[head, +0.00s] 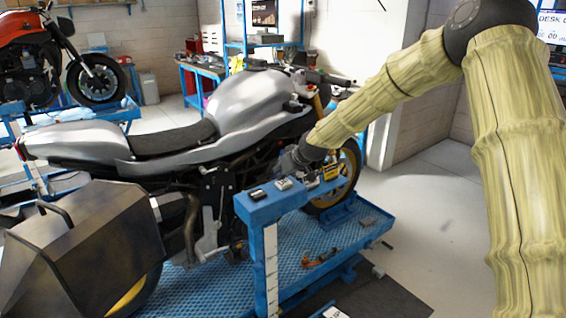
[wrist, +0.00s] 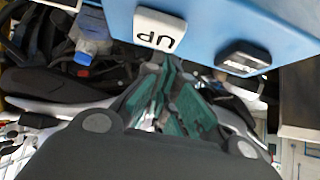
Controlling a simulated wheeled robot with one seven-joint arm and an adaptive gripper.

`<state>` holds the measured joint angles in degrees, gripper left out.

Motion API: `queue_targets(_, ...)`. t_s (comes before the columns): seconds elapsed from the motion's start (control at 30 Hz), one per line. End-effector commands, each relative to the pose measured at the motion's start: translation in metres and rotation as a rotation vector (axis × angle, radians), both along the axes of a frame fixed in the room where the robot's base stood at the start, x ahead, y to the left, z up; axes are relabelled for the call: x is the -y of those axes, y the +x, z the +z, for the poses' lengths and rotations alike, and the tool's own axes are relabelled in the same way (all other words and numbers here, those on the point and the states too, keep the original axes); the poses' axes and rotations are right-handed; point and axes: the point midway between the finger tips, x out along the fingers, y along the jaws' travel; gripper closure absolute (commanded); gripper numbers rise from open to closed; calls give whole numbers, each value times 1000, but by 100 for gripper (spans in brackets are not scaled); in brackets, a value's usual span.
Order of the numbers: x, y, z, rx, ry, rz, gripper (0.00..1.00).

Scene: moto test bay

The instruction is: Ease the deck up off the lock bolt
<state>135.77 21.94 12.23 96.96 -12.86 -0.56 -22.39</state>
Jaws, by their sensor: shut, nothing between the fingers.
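The lift deck (head: 215,283) is a blue textured platform under the silver motorcycle (head: 250,100). No lock bolt can be made out. A blue control post (head: 268,212) stands at the deck's near side, with a white key (head: 283,184) and a black key (head: 257,194) on top. In the wrist view the white key (wrist: 158,28) reads UP, upside down, with the black key (wrist: 243,58) to its right. My gripper (wrist: 165,92) has green fingers, shut and empty, just beside the UP key. Whether they touch it I cannot tell. In the head view the fingertips are hard to see.
A yellow label (head: 330,172) is at the post's far end. A dark pannier (head: 85,250) fills the lower left. Tools (head: 322,258) lie on the deck. A red motorcycle (head: 60,60) is at the back left. Grey floor (head: 440,220) is open on the right.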

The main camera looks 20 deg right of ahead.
Motion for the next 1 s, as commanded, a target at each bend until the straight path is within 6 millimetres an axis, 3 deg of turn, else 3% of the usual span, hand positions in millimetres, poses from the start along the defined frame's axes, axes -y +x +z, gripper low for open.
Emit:
queue_targets(0.63, 1, 0, -13, 0, 1, -1, 100)
queue_targets(1.0, 0, -1, -34, -3, 0, 0, 100)
